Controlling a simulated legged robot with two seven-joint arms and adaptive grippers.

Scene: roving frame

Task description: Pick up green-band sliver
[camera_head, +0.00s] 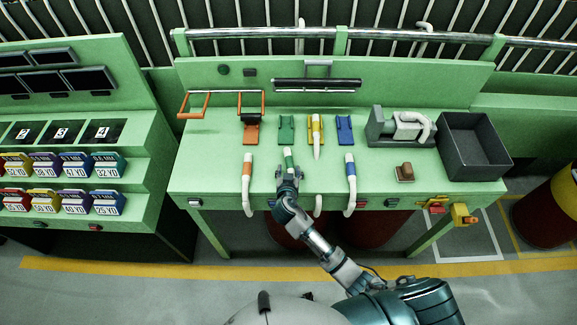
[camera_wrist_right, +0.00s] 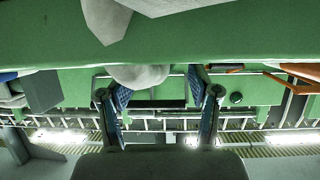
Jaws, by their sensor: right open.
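The green-band sliver (camera_head: 288,157) is a white, rope-like piece with a green band, lying at the front of the green bench. My right gripper (camera_head: 288,174) is at its near side in the head view, and hides its lower part. In the right wrist view my right gripper (camera_wrist_right: 160,105) has its two blue-padded fingers apart. A rounded white end (camera_wrist_right: 138,76) shows just ahead of and between them, with nothing gripped. I cannot tell whether the fingers touch it. My left gripper is not in view.
Similar slivers with an orange band (camera_head: 247,180) and a blue band (camera_head: 351,180) hang over the bench edge on either side. A yellow-band sliver (camera_head: 316,140) lies at a yellow holder. A dark bin (camera_head: 449,158) and a brown block (camera_head: 404,172) are at right.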

